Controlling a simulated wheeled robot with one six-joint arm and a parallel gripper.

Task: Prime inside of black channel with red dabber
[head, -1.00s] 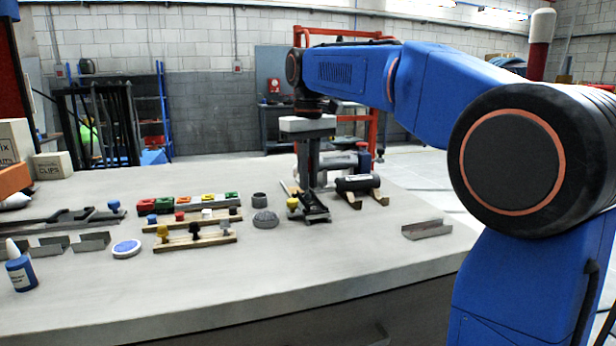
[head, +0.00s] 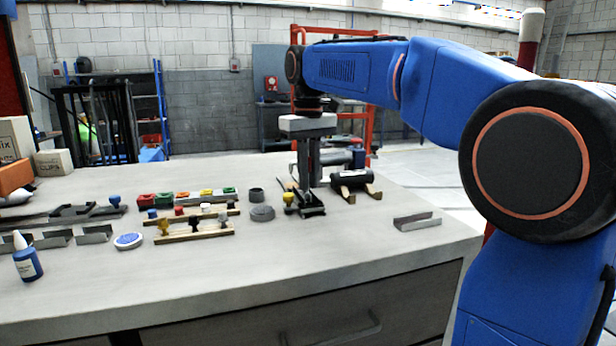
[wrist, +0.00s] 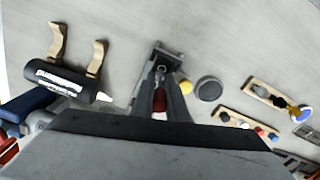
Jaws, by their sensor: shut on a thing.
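The black channel (head: 313,209) lies on the bench under my gripper, and it also shows in the wrist view (wrist: 172,58). My gripper (head: 308,187) points straight down, its fingertips at the channel. In the wrist view the fingers (wrist: 160,92) are shut on a red piece (wrist: 158,101), which I take as the red dabber. Its lower end is hidden, so I cannot tell whether it touches the channel's inside. A yellow knob (head: 288,198) stands right beside the channel. Another red knob (head: 179,210) sits in the back wooden rack.
A black bottle (head: 350,179) lies on a wooden cradle at right. A metal channel (head: 417,221) lies at front right. The front bench is mostly clear.

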